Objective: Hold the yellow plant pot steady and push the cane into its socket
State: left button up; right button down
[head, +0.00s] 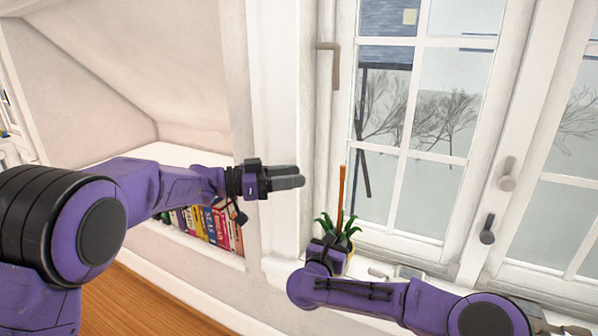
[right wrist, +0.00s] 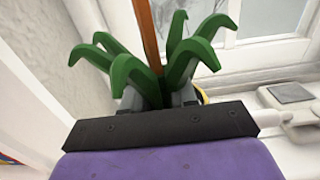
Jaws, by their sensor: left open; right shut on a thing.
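The yellow plant pot (head: 348,263) stands on the window sill with a green leafy plant (head: 343,229) in it. My right arm hides most of the pot. The orange-brown cane (head: 341,190) rises almost upright from among the leaves; its lower end is hidden. In the right wrist view the cane (right wrist: 145,38) goes down behind the leaves, and a sliver of yellow pot (right wrist: 203,95) shows. My right gripper (right wrist: 157,95) is shut on the pot, its fingertips partly covered by leaves. My left gripper (head: 303,177) is open and empty, left of the cane and apart from it.
The window (head: 420,120) with handles stands close behind the cane. A small grey object (right wrist: 291,93) lies on the sill (head: 375,268) right of the pot. Books (head: 215,228) fill a low shelf at left. The air between left gripper and cane is clear.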

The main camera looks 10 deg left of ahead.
dwell(0.4)
jog(key=c, duration=0.8)
grip_release()
